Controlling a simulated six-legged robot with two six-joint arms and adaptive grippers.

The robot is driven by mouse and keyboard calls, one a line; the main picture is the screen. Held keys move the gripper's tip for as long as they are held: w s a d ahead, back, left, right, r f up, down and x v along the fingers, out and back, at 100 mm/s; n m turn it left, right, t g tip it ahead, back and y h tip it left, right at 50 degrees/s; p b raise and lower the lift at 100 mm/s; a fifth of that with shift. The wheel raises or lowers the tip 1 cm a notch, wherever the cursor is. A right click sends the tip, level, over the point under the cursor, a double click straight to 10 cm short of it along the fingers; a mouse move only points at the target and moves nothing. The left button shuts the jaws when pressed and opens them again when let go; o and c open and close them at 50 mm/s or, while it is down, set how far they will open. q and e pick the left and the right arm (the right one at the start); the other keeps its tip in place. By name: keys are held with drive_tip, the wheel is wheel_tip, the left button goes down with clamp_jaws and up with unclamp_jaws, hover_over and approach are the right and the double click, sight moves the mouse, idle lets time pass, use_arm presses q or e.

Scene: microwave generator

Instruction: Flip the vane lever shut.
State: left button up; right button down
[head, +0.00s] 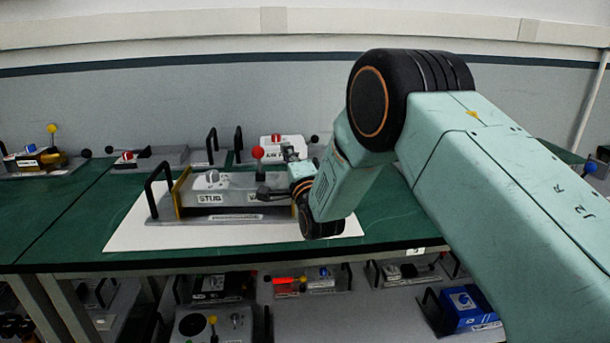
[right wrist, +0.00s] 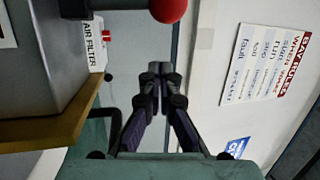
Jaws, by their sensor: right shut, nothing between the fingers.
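The grey unit (head: 225,187) stands on a white mat on the green bench. It bears a "STUB" label and a second label starting with V, partly hidden by my gripper. A lever with a red ball knob (head: 257,152) stands up above its right part; the red knob (right wrist: 168,10) also shows at the top of the right wrist view. My left gripper is out of view.
A black handle (head: 158,187) rises at the unit's left end. Behind it stands a white "AIR FILTER" box (head: 283,150). Other lever units (head: 40,160) line the back left. The lower shelf holds several devices, including a blue box (head: 468,305).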

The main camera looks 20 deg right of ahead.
drive_tip(key=r+v, duration=0.1)
drive_tip(key=v, duration=0.9)
drive_tip(key=shift+a, duration=0.25)
drive_tip(key=shift+s+r, duration=0.1)
